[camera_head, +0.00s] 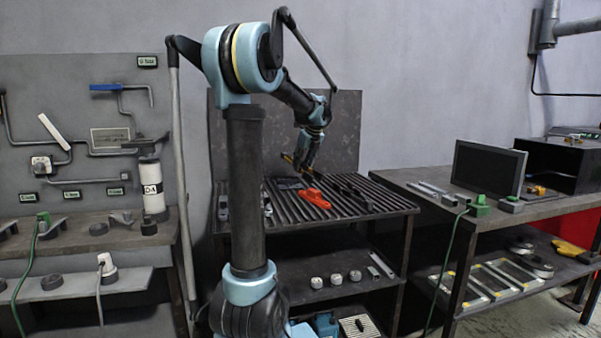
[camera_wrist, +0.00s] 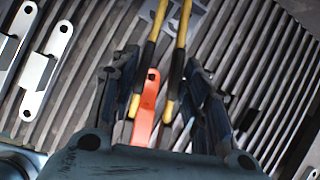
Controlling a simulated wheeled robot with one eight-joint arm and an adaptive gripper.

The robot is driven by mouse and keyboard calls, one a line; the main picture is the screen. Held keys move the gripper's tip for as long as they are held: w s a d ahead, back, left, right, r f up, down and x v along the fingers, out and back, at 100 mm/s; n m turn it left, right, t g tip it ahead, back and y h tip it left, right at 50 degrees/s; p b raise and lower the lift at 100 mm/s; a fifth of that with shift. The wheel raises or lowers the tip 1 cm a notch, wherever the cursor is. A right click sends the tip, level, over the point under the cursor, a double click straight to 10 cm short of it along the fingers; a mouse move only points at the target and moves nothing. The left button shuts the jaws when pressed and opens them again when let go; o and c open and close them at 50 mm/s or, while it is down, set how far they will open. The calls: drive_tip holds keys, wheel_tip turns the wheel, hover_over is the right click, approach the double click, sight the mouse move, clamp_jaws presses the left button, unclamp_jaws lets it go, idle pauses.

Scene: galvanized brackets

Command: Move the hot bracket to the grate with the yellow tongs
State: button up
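The yellow tongs (camera_wrist: 182,32) run between the two fingers of my gripper (camera_wrist: 163,85) in the wrist view. The fingers sit close against both yellow arms, and the tongs appear held above the slats. In the head view my gripper (camera_head: 303,165) is over the back left of the slatted grate (camera_head: 340,213), with a bit of yellow beside it. The orange-red hot bracket (camera_head: 315,198) lies on the slats. It also shows between the tong arms in the wrist view (camera_wrist: 146,105), with a hole at its upper end; its lower end is hidden by my gripper.
Grey brackets (camera_wrist: 47,58) lie on the slats to the left. A dark tool (camera_head: 355,192) lies right of the orange bracket. A bench with a dark screen (camera_head: 488,168) stands at the right. A shelf below holds several small round parts.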

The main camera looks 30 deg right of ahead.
wheel_tip(320, 180, up, 6)
drive_tip(key=s+a+r, duration=0.3)
drive_tip(key=s, duration=0.4)
drive_tip(key=s+a+r, duration=0.3)
drive_tip(key=s+a, duration=0.1)
drive_tip(key=s, duration=0.3)
drive_tip(key=shift+a, duration=0.3)
idle(0.3)
